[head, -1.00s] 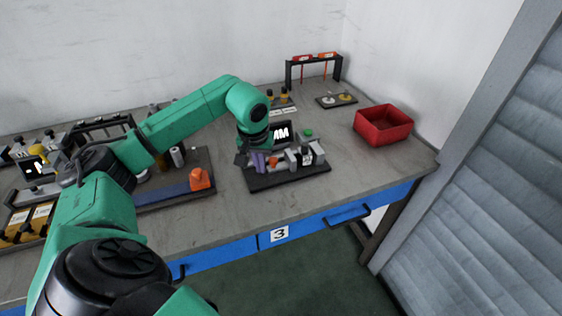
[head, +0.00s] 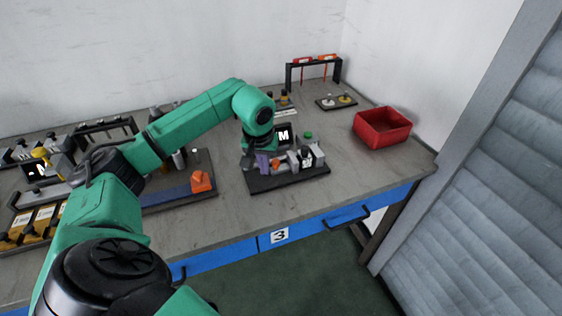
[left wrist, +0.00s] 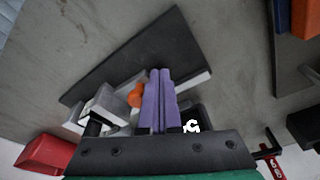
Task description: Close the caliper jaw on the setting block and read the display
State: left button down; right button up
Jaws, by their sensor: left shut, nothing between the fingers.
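The caliper station is a dark base plate (head: 290,178) on the bench, with grey blocks (head: 306,157) and a small orange part (head: 275,163) on it. Its black display (head: 284,134) stands behind, with a white letter M showing; the wrist hides its left part, so I cannot read a value. My left gripper (head: 262,163) has purple fingers, pressed together and empty, over the left part of the station. In the left wrist view the fingers (left wrist: 159,100) are beside the orange part (left wrist: 135,96) and a grey block (left wrist: 108,104). Contact with the jaw is unclear. My right gripper is out of view.
A red bin (head: 382,128) stands at the back right. A black rack (head: 314,68) with red-handled items is behind. The front right of the bench is clear.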

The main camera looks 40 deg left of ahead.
pick_arm(q)
jog(key=shift+w+d+p, duration=0.7)
jog(key=shift+w+p, duration=0.05)
jog(key=shift+w, duration=0.25)
jog(key=shift+w+d+r, duration=0.1)
jog(key=shift+w+r, duration=0.05)
dwell(0.8)
jog(key=shift+s+a, duration=0.2)
jog(key=shift+s, duration=0.05)
jog(key=shift+s, duration=0.1)
notch_tip(320, 180, up, 8)
jog(key=p, duration=0.6)
dwell(0.3)
jog(key=shift+s+a, duration=0.1)
